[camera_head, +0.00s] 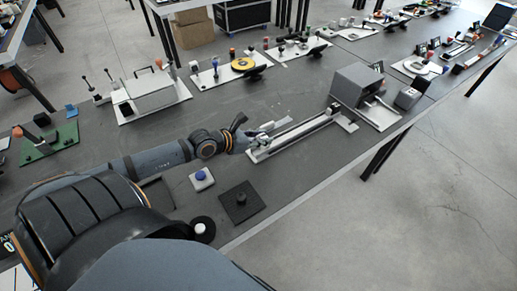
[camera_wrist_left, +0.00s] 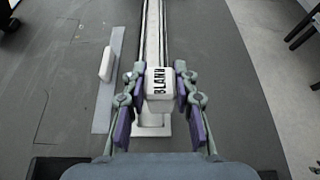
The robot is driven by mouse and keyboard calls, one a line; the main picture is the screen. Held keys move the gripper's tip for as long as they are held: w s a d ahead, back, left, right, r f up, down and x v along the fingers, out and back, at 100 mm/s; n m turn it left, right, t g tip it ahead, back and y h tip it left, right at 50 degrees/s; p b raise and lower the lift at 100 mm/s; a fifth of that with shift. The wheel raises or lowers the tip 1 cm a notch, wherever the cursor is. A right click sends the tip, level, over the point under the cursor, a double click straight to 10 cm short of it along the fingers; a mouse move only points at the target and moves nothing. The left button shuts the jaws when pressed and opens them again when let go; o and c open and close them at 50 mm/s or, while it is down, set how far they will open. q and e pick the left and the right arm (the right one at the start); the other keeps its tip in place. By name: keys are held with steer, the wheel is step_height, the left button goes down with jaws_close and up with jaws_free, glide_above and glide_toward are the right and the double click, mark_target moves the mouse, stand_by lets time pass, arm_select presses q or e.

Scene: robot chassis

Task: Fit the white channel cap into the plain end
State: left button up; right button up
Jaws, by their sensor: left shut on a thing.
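The white channel cap (camera_wrist_left: 160,88), marked BLANK, is between the fingers of my left gripper (camera_wrist_left: 159,78) in the left wrist view. The gripper is shut on it. The long pale channel (camera_wrist_left: 153,32) runs away from the cap, in line with it. A white end piece (camera_wrist_left: 152,129) shows below the cap. I cannot tell whether the cap touches the channel or hovers above its near end. In the head view, my left gripper (camera_head: 257,138) is at the left end of the channel (camera_head: 298,132); the cap is too small to make out. My right gripper is not in view.
A grey strip with a white oblong piece (camera_wrist_left: 108,63) lies left of the channel. A grey box-shaped fixture (camera_head: 357,84) stands past its far end. A black square plate (camera_head: 241,202) and a blue-knobbed block (camera_head: 201,179) are nearer. The table's right edge is close.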

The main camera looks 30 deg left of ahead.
arm_select(q)
steer(key=shift+w+a+f, duration=0.1)
steer(key=shift+a+f, duration=0.2)
steer(key=shift+f, duration=0.3)
steer(key=shift+a, duration=0.15)
steer(key=f+b, duration=0.4)
steer(key=shift+w+a, duration=0.15)
steer(key=shift+a, duration=0.2)
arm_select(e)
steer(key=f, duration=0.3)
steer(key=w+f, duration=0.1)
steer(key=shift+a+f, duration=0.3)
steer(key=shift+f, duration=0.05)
arm_select(q)
steer(key=shift+r, duration=0.1)
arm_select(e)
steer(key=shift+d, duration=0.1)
arm_select(q)
steer(key=shift+f, duration=0.2)
steer(key=o, duration=1)
steer(key=shift+o, duration=0.2)
steer(key=shift+r, duration=0.1)
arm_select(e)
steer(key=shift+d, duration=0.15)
